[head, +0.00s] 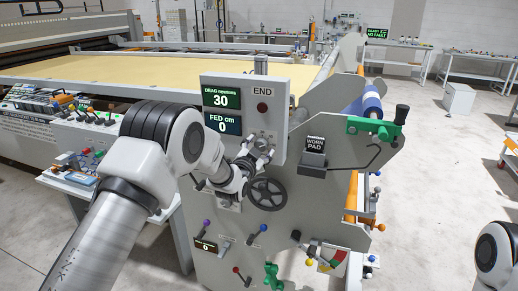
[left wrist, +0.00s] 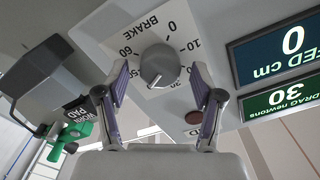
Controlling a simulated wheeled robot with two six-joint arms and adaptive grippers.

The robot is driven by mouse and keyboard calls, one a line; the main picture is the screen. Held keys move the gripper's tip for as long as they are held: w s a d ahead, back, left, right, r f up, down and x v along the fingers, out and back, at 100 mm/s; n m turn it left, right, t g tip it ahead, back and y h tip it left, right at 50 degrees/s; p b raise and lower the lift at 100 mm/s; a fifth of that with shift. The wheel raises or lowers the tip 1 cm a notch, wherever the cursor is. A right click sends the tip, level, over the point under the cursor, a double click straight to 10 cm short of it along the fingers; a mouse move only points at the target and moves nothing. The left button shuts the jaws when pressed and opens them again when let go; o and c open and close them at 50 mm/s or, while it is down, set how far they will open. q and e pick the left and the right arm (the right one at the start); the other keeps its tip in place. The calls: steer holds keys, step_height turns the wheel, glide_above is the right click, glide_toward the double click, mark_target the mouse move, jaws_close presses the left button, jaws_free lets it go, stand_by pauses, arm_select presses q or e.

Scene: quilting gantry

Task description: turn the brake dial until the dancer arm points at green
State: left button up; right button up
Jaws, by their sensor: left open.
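The brake dial (left wrist: 159,65) is a round grey knob on a white scale marked BRAKE in the left wrist view. A pale mark on it points to the lower left of that view. My left gripper (left wrist: 159,70) is open, its two purple-padded fingers on either side of the dial, with gaps visible. In the head view my left gripper (head: 258,152) is at the machine's panel and hides the dial. A red, yellow and green gauge (head: 328,257) sits low on the side plate; I cannot tell where the dancer arm points. My right gripper is out of view.
The panel's drag display (head: 221,98) reads 30 newtons and its fed display (head: 222,122) reads 0 cm. A black handwheel (head: 268,195) is just below my gripper. A worn pad box (head: 314,152) and green crank bracket (head: 374,128) stand out to the right.

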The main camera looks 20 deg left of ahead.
arm_select(q)
steer(key=s, duration=1.2)
steer(key=shift+a, duration=0.2)
steer(key=s+f+g, duration=0.3)
steer(key=s+f, duration=0.2)
steer(key=f, duration=0.4)
steer(key=s+a+f+n+g, duration=0.15)
steer(key=s+f, duration=0.35)
steer(key=f, duration=0.5)
steer(key=s+f+g, duration=0.3)
steer(key=s+f, duration=0.2)
steer(key=f, duration=0.4)
steer(key=s+f+n+g, duration=0.2)
steer(key=s+f+g, duration=0.1)
steer(key=s, duration=0.6)
steer(key=s+f+n+g, duration=0.1)
steer(key=s+g, duration=0.3)
steer(key=s, duration=0.6)
steer(key=s+f+n+g, duration=0.2)
steer(key=s+f+g, duration=0.1)
steer(key=s, duration=0.6)
steer(key=shift+s+d+f+n+g, duration=0.15)
steer(key=shift+s+f+n+g, duration=0.15)
steer(key=shift+f, duration=0.55)
